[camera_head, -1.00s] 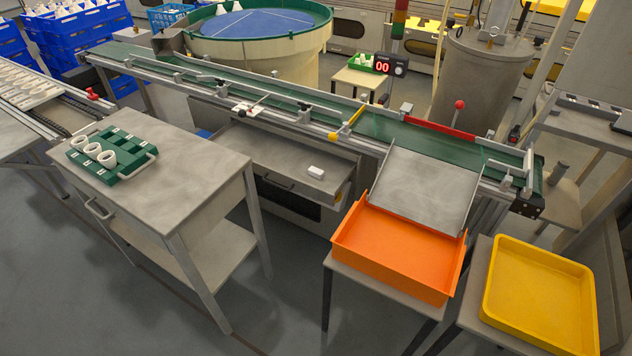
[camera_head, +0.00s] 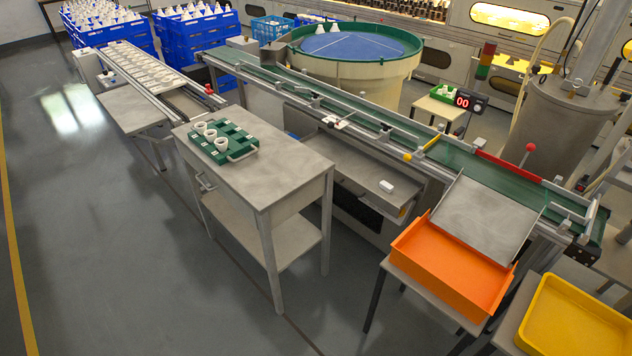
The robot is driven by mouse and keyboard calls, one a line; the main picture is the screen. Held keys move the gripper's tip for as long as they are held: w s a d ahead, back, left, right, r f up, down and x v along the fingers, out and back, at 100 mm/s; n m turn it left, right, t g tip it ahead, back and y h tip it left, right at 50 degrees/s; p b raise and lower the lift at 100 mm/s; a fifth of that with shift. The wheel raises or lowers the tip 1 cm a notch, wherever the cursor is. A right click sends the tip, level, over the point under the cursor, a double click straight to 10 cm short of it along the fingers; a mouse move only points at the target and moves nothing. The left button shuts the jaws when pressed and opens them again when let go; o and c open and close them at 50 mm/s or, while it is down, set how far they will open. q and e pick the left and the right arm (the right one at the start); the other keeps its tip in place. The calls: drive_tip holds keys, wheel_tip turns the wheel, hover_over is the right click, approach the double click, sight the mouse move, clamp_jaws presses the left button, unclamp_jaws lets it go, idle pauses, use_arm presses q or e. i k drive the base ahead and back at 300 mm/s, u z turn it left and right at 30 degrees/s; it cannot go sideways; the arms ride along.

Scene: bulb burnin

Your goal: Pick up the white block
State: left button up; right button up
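The small white block (camera_head: 386,186) lies on the grey shelf or open drawer (camera_head: 358,172) under the conveyor, near its right front corner. Nothing covers it in the head view. Neither of my grippers shows in this view, so I cannot see where they are relative to the block.
A grey side table (camera_head: 300,165) with a green rack (camera_head: 238,142) holding white cups stands left of the drawer. An orange tray (camera_head: 455,268) and a yellow tray (camera_head: 575,325) are on the right. The green conveyor (camera_head: 400,132) runs behind. Open floor (camera_head: 90,220) lies at left.

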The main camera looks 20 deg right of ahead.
sight(385, 186)
drive_tip(key=u, duration=0.4)
drive_tip(key=i, duration=1.4)
drive_tip(key=z, duration=2.85)
